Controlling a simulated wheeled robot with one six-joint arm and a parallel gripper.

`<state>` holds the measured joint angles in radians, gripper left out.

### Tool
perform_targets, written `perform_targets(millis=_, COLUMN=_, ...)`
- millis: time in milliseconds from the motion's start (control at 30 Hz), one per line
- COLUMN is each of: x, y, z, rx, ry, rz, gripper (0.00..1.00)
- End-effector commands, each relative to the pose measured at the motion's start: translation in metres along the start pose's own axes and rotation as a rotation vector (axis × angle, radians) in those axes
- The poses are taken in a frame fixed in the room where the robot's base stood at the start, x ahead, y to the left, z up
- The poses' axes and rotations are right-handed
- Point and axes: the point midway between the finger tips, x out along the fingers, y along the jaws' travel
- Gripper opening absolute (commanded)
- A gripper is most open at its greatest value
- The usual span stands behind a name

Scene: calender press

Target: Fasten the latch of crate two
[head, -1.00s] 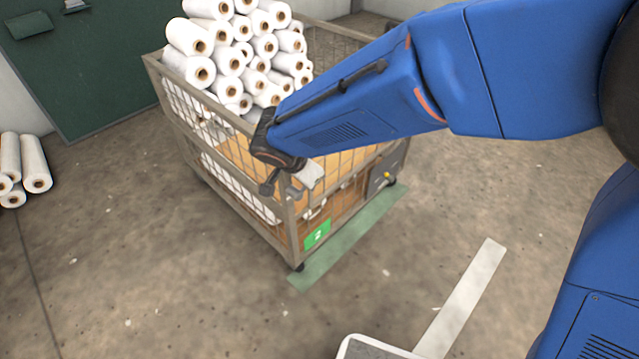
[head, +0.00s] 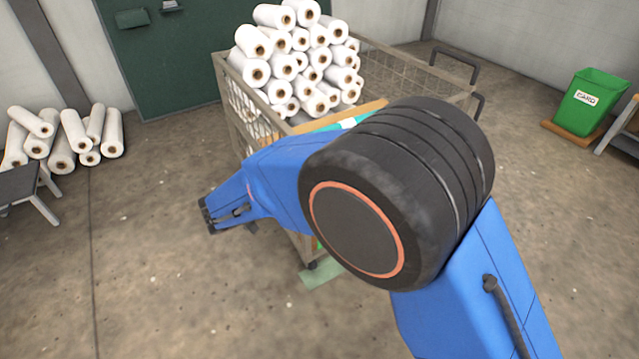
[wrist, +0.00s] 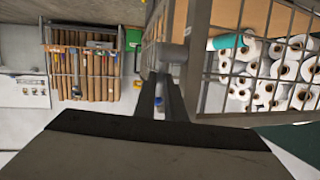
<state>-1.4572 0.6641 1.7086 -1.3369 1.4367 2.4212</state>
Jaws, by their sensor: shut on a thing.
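Crate two (head: 232,100) is a wire-mesh cage on wheels, half hidden behind my arm in the head view. In the wrist view its post and mesh side (wrist: 197,60) stand just right of my gripper. My gripper (wrist: 163,78) is shut, its narrow dark fingers reaching to a small grey metal piece, the latch (wrist: 172,54), beside the post. The latch is small and partly covered by the fingers, so I cannot tell whether it is fastened. In the head view my arm covers the latch and most of the crate's front corner.
White rolls (head: 300,65) fill the crate's far end. More rolls (head: 85,137) lie on the floor at left, near a grey stand (head: 22,185). A green bin (head: 590,103) stands at right.

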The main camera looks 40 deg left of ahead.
Motion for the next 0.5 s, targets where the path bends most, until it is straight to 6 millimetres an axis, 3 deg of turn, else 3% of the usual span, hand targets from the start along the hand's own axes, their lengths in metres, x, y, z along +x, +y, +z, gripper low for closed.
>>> perform_targets(millis=500, x=-0.0104, y=-0.0093, z=0.0110, rx=-0.052, ry=0.251, rz=-0.002, gripper=0.00)
